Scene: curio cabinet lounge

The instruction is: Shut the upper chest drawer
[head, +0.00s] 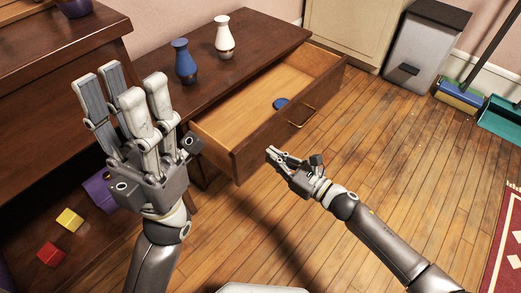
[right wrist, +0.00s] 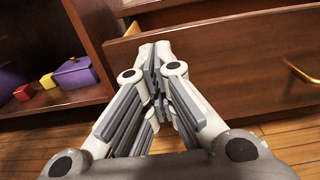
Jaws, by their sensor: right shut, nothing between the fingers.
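The upper chest drawer (head: 262,152) is pulled well out of the dark wooden chest (head: 262,43) in the head view.
A blue vase (head: 185,62) and a white vase (head: 224,37) stand on the chest top. A yellow block (head: 70,220), a red block (head: 51,254) and a purple box (head: 100,191) are at lower left. A grey bin (head: 424,50) stands at the back.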

